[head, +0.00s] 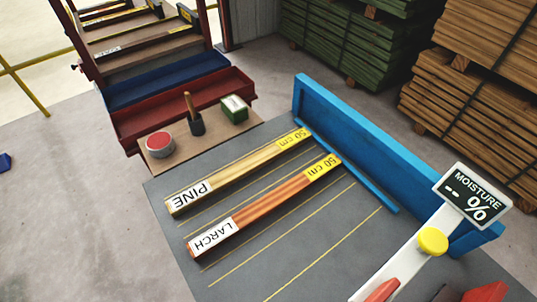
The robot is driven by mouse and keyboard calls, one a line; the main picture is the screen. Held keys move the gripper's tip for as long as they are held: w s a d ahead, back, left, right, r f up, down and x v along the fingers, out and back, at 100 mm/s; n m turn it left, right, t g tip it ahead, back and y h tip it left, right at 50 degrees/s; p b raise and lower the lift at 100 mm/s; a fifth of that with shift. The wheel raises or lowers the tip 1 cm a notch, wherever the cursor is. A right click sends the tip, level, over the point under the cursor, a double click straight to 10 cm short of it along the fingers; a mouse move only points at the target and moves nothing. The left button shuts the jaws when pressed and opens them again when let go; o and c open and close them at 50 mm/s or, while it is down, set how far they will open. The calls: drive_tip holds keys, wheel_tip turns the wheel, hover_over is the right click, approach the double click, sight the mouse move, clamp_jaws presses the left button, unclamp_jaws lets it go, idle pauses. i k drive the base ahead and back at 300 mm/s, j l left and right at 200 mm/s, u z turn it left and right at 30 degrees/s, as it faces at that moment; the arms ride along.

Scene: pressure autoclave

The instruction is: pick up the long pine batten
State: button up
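A pale yellow pine batten (240,171) lies flat on the grey table, running from lower left to upper right. A white PINE label is at its near left end and a yellow "50 cm" label at its far end. A dark line along it leaves unclear whether it is one piece or two side by side. A reddish larch batten (270,204) lies parallel just to its right, labelled LARCH and "50 cm". Nothing covers the pine batten. I cannot make out my gripper. Two red pieces at the bottom right edge are cut off and unclear.
A blue fence (370,135) borders the table (300,240) beyond the battens' far ends. A white moisture meter (470,197) with a yellow button stands at right. A tin, brush pot (195,124) and green box (234,109) are behind. The table's front middle is clear.

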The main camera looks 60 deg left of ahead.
sight(181, 203)
drive_tip(key=u, duration=1.65)
drive_tip(key=z, duration=0.45)
drive_tip(key=j+z, duration=0.4)
drive_tip(key=i+j+z, duration=0.1)
drive_tip(key=j+z, duration=0.45)
drive_tip(key=z, duration=0.2)
drive_tip(key=j+z, duration=0.35)
drive_tip(key=k+j, duration=0.15)
drive_tip(key=j, duration=0.25)
drive_tip(key=k+j+z, duration=0.15)
drive_tip(key=j, duration=0.25)
drive_tip(key=k+j, duration=0.1)
drive_tip(key=j, duration=0.3)
drive_tip(key=k+j+z, duration=0.15)
drive_tip(key=j, duration=0.25)
drive_tip(key=k+j, duration=0.15)
drive_tip(key=j, duration=0.2)
drive_tip(key=k+j+z, duration=0.1)
drive_tip(key=j, duration=0.3)
drive_tip(key=k+j+z, duration=0.1)
drive_tip(key=k+j, duration=0.15)
drive_tip(key=j, duration=0.1)
